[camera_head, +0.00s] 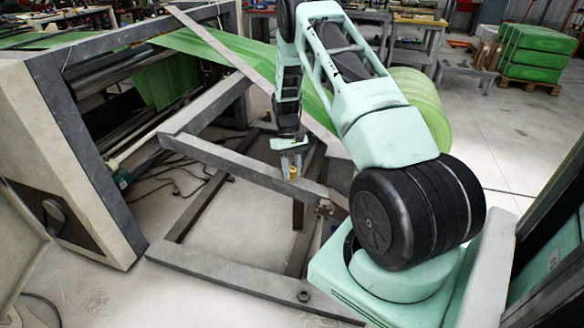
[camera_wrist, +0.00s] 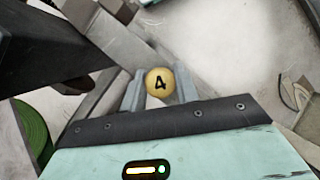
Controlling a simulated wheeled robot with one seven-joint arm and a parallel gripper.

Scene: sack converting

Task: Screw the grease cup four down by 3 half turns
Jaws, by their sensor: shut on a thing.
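The grease cup four (camera_wrist: 159,82) is a round yellow cap with a black "4" in the wrist view, upright to the reader with a slight tilt. My gripper (camera_wrist: 160,90) has one grey finger on each side of the cup and is shut on it. In the head view the yellow cup (camera_head: 293,173) shows between the fingertips of my gripper (camera_head: 291,168), at a grey steel beam of the machine frame (camera_head: 235,163). The cup's lower part and thread are hidden.
A dark bar (camera_wrist: 50,45) stands close at the upper left of the wrist view. In the head view, a slanted bar (camera_head: 250,72) and green sack web (camera_head: 205,45) lie behind my arm. A green roll (camera_head: 420,100) is to the right. Cables lie on the floor at left.

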